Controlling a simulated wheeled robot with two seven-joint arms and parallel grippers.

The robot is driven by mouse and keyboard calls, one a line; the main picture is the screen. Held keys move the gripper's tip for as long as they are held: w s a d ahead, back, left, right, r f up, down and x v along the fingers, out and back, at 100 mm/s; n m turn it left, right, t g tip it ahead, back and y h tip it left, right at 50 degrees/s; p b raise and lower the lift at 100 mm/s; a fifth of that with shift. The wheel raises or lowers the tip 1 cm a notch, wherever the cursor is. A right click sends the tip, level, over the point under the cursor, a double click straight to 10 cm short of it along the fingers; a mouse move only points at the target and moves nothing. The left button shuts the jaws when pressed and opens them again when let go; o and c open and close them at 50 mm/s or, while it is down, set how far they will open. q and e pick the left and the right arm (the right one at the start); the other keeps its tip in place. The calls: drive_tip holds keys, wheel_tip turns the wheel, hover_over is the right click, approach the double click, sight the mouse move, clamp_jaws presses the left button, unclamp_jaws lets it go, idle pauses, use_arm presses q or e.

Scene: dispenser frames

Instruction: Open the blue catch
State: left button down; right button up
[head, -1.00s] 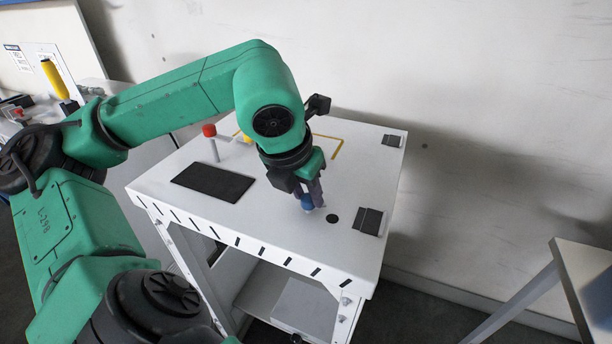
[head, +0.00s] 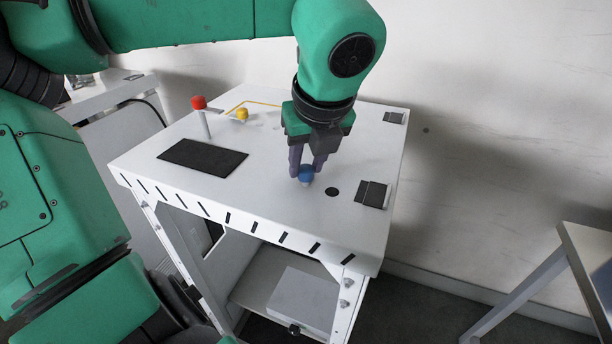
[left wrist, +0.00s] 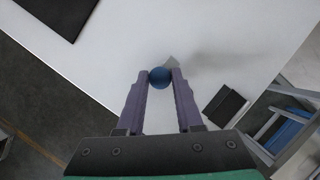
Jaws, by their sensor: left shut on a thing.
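The blue catch shows as a round blue knob (head: 306,174) on the white cabinet top (head: 255,205), left of a round black hole. My left gripper (head: 306,172) comes down over it from above, with one finger on each side, and is shut on the knob. In the left wrist view the blue knob (left wrist: 160,77) sits between the fingertips (left wrist: 160,78), and a small pale piece shows just beyond it. The knob's lower part is mostly hidden in the head view. My right gripper is not in view.
A red knob (head: 199,102) on a pale post and a yellow knob (head: 242,114) stand at the back left. A black pad (head: 203,156) lies left of the gripper, and black hinge-like plates (head: 372,194) sit at the right edge. Another table (head: 590,255) stands apart at right.

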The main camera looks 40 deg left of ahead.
use_arm(q)
drive_tip(key=shift+n+g+b, duration=0.3)
drive_tip(key=shift+n+b, duration=0.05)
drive_tip(key=shift+n, duration=0.15)
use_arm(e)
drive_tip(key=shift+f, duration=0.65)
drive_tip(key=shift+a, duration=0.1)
use_arm(q)
drive_tip(key=c, duration=0.6)
unclamp_jaws()
drive_tip(key=shift+o, duration=0.2)
drive_tip(key=shift+r, duration=0.15)
drive_tip(key=b+v, duration=0.1)
drive_tip(key=v, duration=0.3)
drive_tip(key=shift+d+r, duration=0.1)
drive_tip(key=shift+r, duration=0.15)
drive_tip(key=p+v, duration=0.1)
drive_tip(key=v, duration=0.8)
drive_tip(key=shift+d+r+p, duration=0.25)
drive_tip(key=shift+r+p, duration=0.05)
drive_tip(key=shift+p, duration=0.05)
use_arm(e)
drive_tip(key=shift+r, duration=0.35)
